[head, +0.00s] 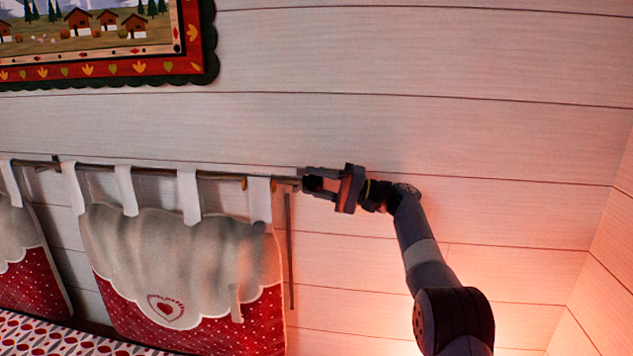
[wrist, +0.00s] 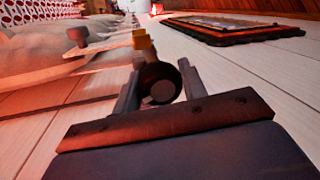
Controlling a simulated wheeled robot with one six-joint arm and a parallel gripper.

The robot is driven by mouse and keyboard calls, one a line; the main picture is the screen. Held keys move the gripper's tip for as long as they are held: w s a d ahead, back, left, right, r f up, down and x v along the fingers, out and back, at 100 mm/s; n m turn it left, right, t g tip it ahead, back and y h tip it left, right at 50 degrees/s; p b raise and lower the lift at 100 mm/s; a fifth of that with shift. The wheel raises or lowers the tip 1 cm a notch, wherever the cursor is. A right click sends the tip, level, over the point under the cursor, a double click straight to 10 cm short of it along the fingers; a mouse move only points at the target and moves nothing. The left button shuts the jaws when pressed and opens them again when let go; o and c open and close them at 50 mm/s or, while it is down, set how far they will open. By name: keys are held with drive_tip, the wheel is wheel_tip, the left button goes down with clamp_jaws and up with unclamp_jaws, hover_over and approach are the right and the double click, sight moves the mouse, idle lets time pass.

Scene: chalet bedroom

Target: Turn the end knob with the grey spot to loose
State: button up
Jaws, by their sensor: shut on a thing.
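The dark round end knob (wrist: 160,84) with a grey spot on its face sits between the two fingers in the wrist view. It is at the right end of the curtain rod (head: 220,176), which runs along the wall in the head view. My gripper (head: 312,184) reaches the rod's end from the right and is shut on the knob; it also shows in the wrist view (wrist: 160,88). In the head view the fingers mostly hide the knob. I cannot tell how far the knob is turned.
White-tabbed cushions (head: 180,265) with red lower parts hang from the rod, left of my gripper. A thin dark rod (head: 291,250) hangs down below the rod's end. A framed picture (head: 110,40) is on the wall at upper left. The plank wall at right is clear.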

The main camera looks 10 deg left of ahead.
drive_tip(key=shift+f, duration=0.15)
drive_tip(key=o, duration=1)
drive_tip(key=b+v, duration=0.1)
drive_tip(key=v, duration=0.6)
drive_tip(key=shift+d+b, duration=0.25)
drive_tip(key=shift+b, duration=0.05)
